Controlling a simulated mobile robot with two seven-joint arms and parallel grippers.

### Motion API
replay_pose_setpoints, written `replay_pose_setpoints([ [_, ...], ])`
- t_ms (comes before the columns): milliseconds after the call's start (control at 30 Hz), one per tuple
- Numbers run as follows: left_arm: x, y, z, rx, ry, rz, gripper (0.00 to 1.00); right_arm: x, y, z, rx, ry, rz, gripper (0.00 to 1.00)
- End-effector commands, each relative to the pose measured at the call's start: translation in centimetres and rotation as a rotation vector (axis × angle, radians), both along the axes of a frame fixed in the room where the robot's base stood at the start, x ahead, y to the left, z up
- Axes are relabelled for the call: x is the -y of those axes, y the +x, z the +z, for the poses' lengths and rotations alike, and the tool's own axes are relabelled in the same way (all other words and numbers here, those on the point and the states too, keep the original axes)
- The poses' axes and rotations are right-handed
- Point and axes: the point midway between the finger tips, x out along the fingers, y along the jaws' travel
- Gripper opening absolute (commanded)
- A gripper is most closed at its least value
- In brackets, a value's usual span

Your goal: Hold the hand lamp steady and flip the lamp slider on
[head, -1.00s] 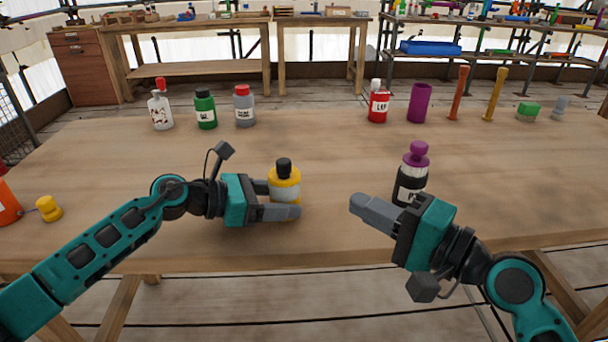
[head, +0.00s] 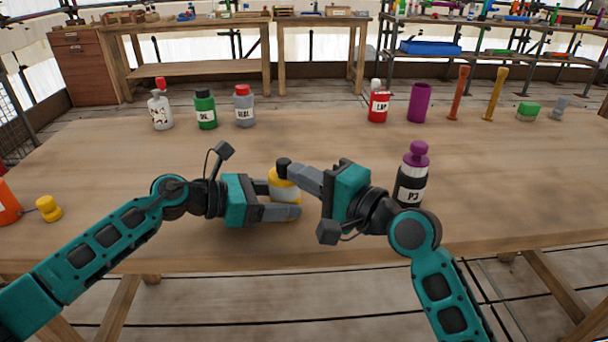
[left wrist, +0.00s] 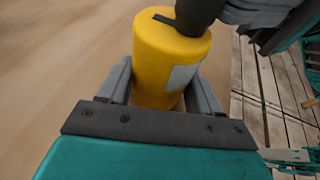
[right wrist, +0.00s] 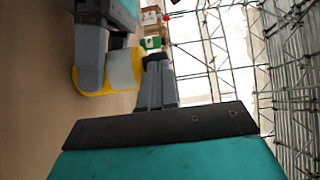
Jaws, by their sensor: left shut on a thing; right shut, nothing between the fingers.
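The hand lamp (head: 284,188), a yellow cylinder with a pale label and a black top piece (head: 283,163), stands upright on the table. My left gripper (head: 283,205) is shut around its body from the left; its fingers flank the lamp in the left wrist view (left wrist: 158,62). A dark slot (left wrist: 178,25) shows on the lamp's top beside the black piece. My right gripper (head: 291,171) is shut and empty, its fingertips at the right side of the black piece. The right wrist view shows the black piece (right wrist: 155,58) by those fingertips; I cannot tell whether they touch.
A black bottle with a purple cap (head: 411,180) stands right of my right gripper. Several bottles, including a green one (head: 205,110) and a red one (head: 378,105), stand along the table's back. A yellow knob-like piece (head: 49,208) lies at far left. Mid-table behind the lamp is clear.

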Motion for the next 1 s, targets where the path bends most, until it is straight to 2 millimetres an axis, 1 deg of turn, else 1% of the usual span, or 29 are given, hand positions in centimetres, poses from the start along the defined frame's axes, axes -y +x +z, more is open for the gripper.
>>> replay_pose_setpoints([
  [100, 0.0, 0.0, 0.0, 0.0, 0.001, 0.0, 0.47, 0.0, 0.1, 0.0, 0.0, 0.0, 0.0, 0.0],
  [300, 0.0, 0.0, 0.0, 0.0, 0.001, 0.0, 0.47, 0.0, 2.1, 0.0, 0.0, -0.001, 0.0, 0.0],
  [467, 0.0, 0.0, 0.0, -0.001, 0.001, -0.001, 0.47, 0.0, 2.7, 0.0, 0.001, -0.001, -0.001, 0.0],
  [800, 0.1, -0.1, 0.0, -0.001, 0.001, -0.004, 0.47, 0.3, 2.4, 0.0, 0.001, -0.001, -0.002, 0.0],
  [867, 0.1, -0.1, 0.0, 0.0, 0.001, -0.003, 0.47, 0.7, 2.0, 0.0, 0.0, 0.0, -0.002, 0.0],
  [967, 0.1, -0.1, -0.1, -0.001, 0.001, -0.003, 0.47, 1.7, 1.0, -0.1, -0.001, -0.004, -0.001, 0.0],
  [1000, 0.1, -0.1, -0.1, -0.001, 0.001, -0.003, 0.47, 2.3, 0.4, -0.1, 0.0, -0.004, -0.002, 0.0],
])
